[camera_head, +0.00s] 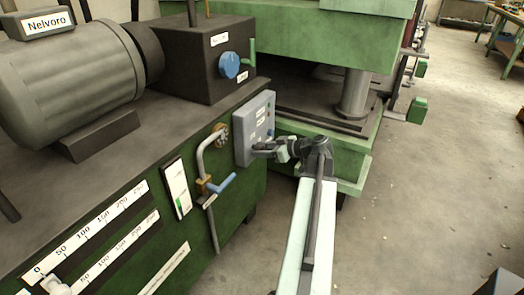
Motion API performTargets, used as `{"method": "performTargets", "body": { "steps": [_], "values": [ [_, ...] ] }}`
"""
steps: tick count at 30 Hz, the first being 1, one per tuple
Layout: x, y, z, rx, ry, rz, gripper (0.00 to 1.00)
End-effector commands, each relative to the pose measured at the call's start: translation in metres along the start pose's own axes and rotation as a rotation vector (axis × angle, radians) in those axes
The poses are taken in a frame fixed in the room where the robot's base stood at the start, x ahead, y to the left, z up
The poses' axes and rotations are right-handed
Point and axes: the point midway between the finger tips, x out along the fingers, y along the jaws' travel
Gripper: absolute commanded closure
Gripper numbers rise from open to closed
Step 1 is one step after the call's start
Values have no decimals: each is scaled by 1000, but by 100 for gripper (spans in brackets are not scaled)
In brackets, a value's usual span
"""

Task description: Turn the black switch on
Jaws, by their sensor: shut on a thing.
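A grey control box (245,128) is mounted at the right end of the green machine cabinet. It carries small labels and buttons on its front. My gripper (257,149) is at the lower part of this box, at the end of my arm, which reaches in from the bottom of the picture. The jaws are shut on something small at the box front. The black switch itself cannot be made out; the gripper covers that spot.
A valve pipe with a blue handle (222,184) stands out from the cabinet left of my arm. A blue knob (230,65) sits on the dark block above. A green press (330,150) stands behind the gripper. The floor (420,210) at right is mostly clear.

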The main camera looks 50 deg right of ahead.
Motion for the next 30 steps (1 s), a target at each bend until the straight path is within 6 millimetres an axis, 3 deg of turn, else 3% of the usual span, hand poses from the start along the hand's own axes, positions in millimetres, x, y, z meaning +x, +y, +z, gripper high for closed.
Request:
{"method": "performTargets", "body": {
  "steps": [30],
  "values": [
    [2, 0, 4, 870, -5, -361, 95]
  ]
}}
